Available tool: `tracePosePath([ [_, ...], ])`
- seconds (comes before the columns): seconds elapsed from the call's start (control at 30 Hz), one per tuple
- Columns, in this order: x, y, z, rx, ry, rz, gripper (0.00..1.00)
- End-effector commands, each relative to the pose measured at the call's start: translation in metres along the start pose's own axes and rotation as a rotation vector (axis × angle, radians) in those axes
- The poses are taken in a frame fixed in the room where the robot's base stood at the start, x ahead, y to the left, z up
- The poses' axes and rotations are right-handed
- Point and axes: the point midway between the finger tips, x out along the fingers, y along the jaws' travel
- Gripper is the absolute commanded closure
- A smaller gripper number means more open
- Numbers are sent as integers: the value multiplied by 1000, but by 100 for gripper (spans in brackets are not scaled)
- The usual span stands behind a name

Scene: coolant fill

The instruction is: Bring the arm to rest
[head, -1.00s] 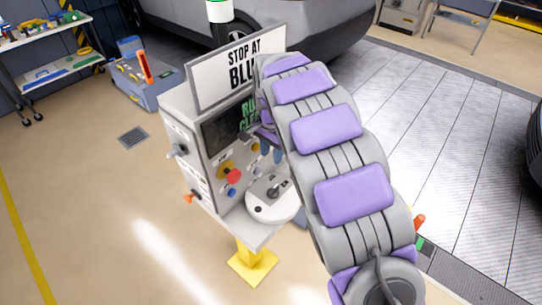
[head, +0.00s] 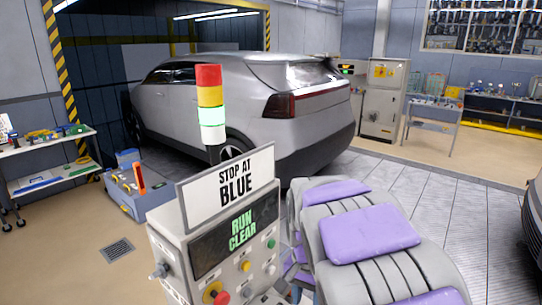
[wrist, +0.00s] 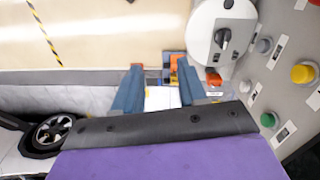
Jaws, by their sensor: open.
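My gripper (wrist: 158,95) shows in the wrist view with its two blue-grey fingers apart and nothing held between them. In the head view my grey and purple arm hides it. The control console (head: 215,260) stands just left of my arm in the head view. Its screen (head: 228,239) reads "RUN CLEAR" in green. In the wrist view the panel (wrist: 283,85) with its green and yellow buttons lies right of the fingers, apart from them. A white round housing with a dark knob (wrist: 221,38) is at the upper right there.
A sign (head: 232,187) reading "STOP AT BLUE" tops the console. Behind it a light tower (head: 210,105) has its green section lit. A silver car (head: 260,95) is parked behind. A blue-grey tool cart (head: 140,190) stands left. The tiled floor at right (head: 450,200) is clear.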

Motion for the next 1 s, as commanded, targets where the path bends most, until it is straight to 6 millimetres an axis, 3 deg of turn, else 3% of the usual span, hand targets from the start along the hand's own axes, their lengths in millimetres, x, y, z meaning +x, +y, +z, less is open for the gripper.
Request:
tracePosePath([
  [0.1,-1,37,27,-55,-12,4,58],
  [0.3,5,91,78,-172,-43,4,58],
  [0.6,32,157,162,-382,-89,-7,58],
  [0.8,52,182,202,-492,-112,-12,58],
  [1.0,57,189,214,-531,-118,-13,58],
])
